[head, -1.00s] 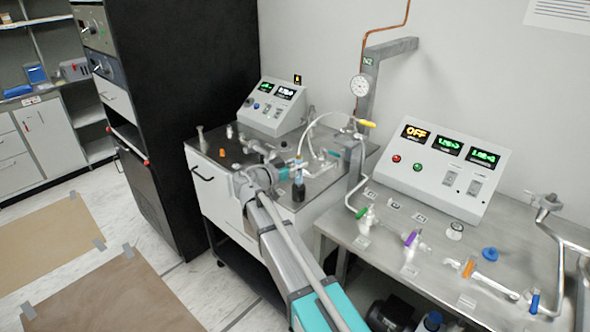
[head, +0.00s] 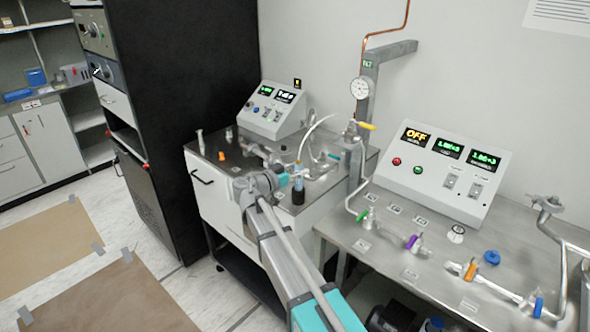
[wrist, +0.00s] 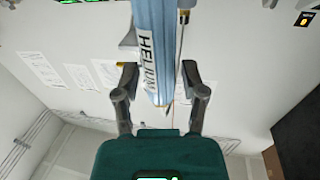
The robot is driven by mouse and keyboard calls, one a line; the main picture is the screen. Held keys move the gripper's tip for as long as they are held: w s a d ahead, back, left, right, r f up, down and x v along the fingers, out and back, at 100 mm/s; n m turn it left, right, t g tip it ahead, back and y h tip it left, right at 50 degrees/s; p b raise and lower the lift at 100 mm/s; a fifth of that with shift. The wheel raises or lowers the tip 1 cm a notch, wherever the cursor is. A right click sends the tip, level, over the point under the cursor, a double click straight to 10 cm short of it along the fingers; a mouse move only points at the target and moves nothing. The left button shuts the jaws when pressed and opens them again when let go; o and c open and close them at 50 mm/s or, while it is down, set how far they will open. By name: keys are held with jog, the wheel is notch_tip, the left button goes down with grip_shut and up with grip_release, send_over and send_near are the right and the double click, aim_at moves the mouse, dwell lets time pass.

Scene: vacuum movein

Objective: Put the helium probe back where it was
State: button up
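The helium probe is a light-blue tube with a white HELIUM label (wrist: 158,45) in the wrist view. Its narrow end points toward my palm. My gripper (wrist: 159,75) has its two dark fingers spread either side of it, with gaps visible on both sides. In the head view the probe (head: 298,169) looks like a small blue upright piece above a dark cylinder (head: 298,193), at the front right of the cart top. My gripper (head: 284,181) is just left of it there, small and partly hidden by my arm. Whether probe and dark cylinder touch is unclear.
The cart top (head: 315,187) carries metal fittings and a control box (head: 272,110). A steel bench (head: 385,238) with valves and an OFF-display panel (head: 440,170) stands at the right. A tall black rack (head: 175,110) stands left. A post with a gauge (head: 360,88) rises behind.

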jog(key=shift+r, duration=0.15)
dwell(0.3)
jog(key=shift+r+p, duration=0.3)
jog(key=shift+p, duration=0.2)
jog(key=v, duration=1.2)
